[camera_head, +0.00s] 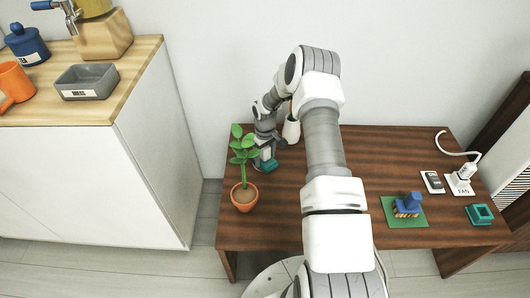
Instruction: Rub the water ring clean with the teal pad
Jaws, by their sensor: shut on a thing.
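My gripper (265,153) is at the left part of the dark wooden table, behind the potted plant. It is shut on the teal pad (270,166), which shows as a small teal block low at the fingertips, at or just above the tabletop. I cannot make out the water ring.
A potted plant (244,197) stands just in front of my gripper. A white vessel (291,130) stands behind, partly hidden by my arm. At the right are a green mat (390,217) with a toy model, a teal tray (480,214) and plug items (459,184).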

